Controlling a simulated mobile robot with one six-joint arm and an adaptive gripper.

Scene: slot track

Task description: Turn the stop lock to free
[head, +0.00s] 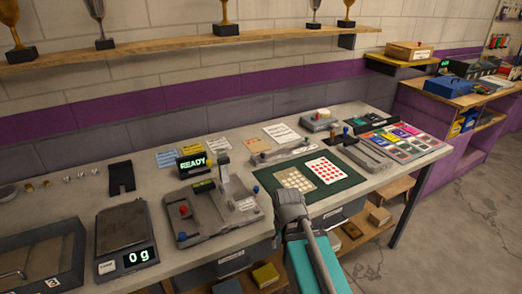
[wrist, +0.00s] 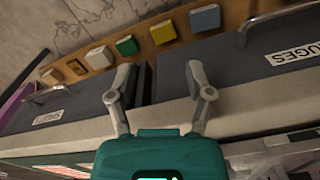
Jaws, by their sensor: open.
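I cannot make out with certainty which part is the stop lock. A grey metal fixture (head: 212,212) stands on the bench left of centre, with an upright post, a red knob (head: 184,209) and a blue knob (head: 182,236). A sign reading READY (head: 192,162) is behind it. A low grey rail device (head: 282,152) and a smaller fixture with dark and blue knobs (head: 346,133) are further right. My gripper (wrist: 158,82) is open and empty in the wrist view, over drawer fronts, with none of these devices in that view. In the head view my arm is at the bench's front edge, right of the fixture.
A scale reading 0 g (head: 125,238) and a dark tray (head: 40,260) are at the left. A dark green mat (head: 262,178) with dotted sheets lies mid-bench. Colored cards (head: 403,140) lie at the right. A lower shelf (wrist: 160,50) holds several blocks. Labelled drawers (wrist: 65,118) hang under the bench.

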